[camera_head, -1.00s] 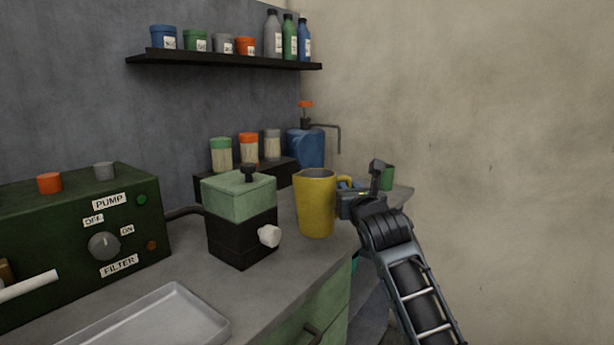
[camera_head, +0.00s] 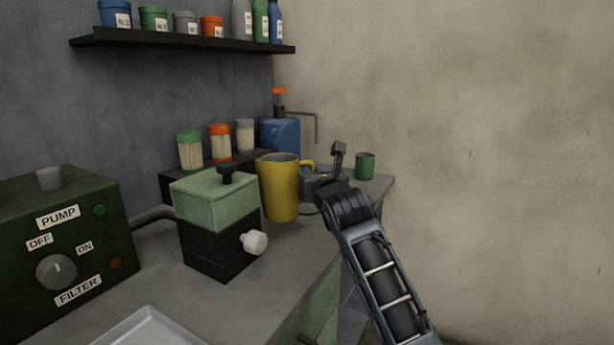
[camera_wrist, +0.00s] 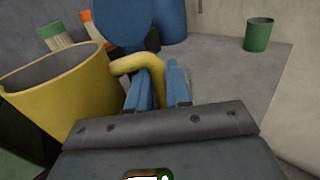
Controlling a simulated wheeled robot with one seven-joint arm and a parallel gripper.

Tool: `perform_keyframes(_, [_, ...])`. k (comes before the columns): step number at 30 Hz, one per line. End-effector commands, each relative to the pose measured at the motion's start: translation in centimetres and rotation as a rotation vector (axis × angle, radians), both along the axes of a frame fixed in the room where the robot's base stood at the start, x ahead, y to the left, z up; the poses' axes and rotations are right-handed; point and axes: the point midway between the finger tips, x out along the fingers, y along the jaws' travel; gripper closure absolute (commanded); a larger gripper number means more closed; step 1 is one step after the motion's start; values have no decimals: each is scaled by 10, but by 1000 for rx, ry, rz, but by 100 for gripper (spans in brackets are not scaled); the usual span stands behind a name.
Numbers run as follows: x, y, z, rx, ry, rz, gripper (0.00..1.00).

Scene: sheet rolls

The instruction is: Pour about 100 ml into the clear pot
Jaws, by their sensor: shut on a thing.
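A yellow jug (camera_head: 279,190) stands upright over the grey bench, just behind and right of the green-and-black box. I cannot tell whether its base touches the bench. My gripper (camera_head: 312,180) is at the jug's right side, shut on its yellow handle. In the wrist view, the blue fingers of my gripper (camera_wrist: 158,86) close on the handle (camera_wrist: 138,62), with the jug (camera_wrist: 62,95) to their left. The part of its inside that shows holds no visible liquid; its bottom is hidden. I see no clear pot in either view.
The green-and-black box (camera_head: 219,232) with a white knob stands close in front of the jug. A blue container with a spout (camera_head: 281,135) is behind. A green cup (camera_head: 365,166) stands at the bench's far right. A pump box (camera_head: 65,240) and metal tray (camera_head: 150,330) are left.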

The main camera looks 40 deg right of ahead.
Motion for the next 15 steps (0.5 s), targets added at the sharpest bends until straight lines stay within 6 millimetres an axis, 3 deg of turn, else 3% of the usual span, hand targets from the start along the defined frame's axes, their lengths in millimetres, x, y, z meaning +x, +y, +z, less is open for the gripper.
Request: perform_keyframes(15, [4,-13,22,272,75,2,100])
